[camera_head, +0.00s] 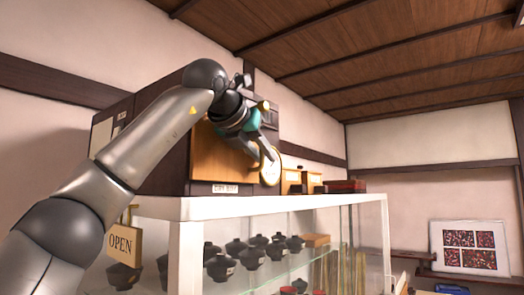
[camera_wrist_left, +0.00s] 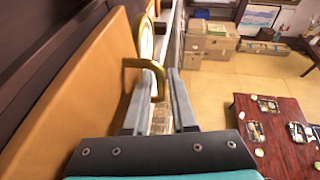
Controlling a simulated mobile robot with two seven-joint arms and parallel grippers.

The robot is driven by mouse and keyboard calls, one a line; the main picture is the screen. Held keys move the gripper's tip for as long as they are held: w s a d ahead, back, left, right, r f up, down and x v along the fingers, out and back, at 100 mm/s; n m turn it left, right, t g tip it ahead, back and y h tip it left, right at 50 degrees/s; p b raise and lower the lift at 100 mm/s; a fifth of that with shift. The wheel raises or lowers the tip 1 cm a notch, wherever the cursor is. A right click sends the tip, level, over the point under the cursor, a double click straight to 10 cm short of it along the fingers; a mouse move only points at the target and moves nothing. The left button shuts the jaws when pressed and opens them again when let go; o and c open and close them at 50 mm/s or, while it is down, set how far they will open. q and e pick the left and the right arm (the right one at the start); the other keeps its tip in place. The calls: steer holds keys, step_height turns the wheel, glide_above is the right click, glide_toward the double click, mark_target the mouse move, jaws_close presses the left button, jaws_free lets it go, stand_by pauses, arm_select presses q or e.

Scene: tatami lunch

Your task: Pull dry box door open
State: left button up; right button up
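The dry box (camera_head: 172,160) is a dark wooden cabinet on top of a glass display case. Its orange-brown door (camera_head: 208,160) faces the room, partly hidden by my left arm; I cannot tell whether it is ajar. In the left wrist view the door (camera_wrist_left: 70,90) fills the left side. A brass handle (camera_wrist_left: 157,82) reaches out from it between my fingertips. My left gripper (camera_head: 262,150) is at the door's right side. In the left wrist view its fingers (camera_wrist_left: 162,98) stand apart around the handle's end, with a visible gap. My right gripper is not in view.
The white-framed glass case (camera_head: 300,202) holds several dark lidded bowls. A round gold-rimmed disc (camera_head: 271,167) and small wooden boxes (camera_head: 291,180) are near the gripper. A low red table (camera_wrist_left: 275,140) and cardboard boxes (camera_wrist_left: 208,42) lie beyond, with open floor between.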

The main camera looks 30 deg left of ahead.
arm_select(q)
steer(key=shift+c, duration=0.4)
jaws_close()
stand_by(1.0)
